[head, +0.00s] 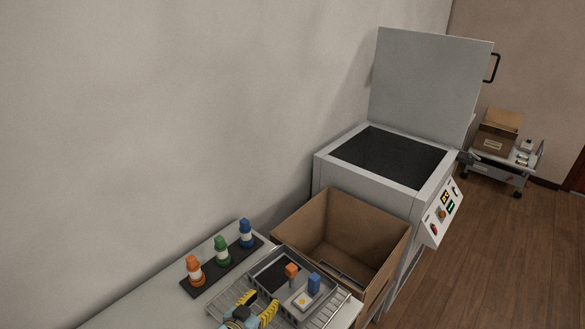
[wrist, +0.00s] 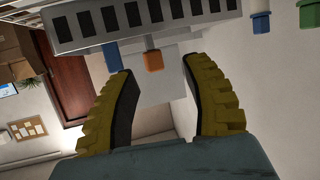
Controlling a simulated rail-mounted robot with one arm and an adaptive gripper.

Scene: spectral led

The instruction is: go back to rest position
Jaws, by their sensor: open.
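My gripper (head: 258,303) shows at the bottom of the head view, its yellow fingers spread near the left side of a grey tray (head: 255,262). In the wrist view the gripper (wrist: 155,72) is open, with nothing between its two ribbed fingers. The tray holds an orange piece (head: 291,270) and a blue piece (head: 314,284). Beyond the fingertips in the wrist view are a slotted grey part (wrist: 150,20) and an orange piece (wrist: 153,60). Most of my arm is out of view.
Orange (head: 195,270), green (head: 222,250) and blue (head: 246,234) bottle-like items stand on a dark strip by the wall. A cardboard box (head: 389,250) is open right of the tray. Behind it stands a grey machine (head: 330,170) with its lid raised. A cart (head: 500,172) stands far right.

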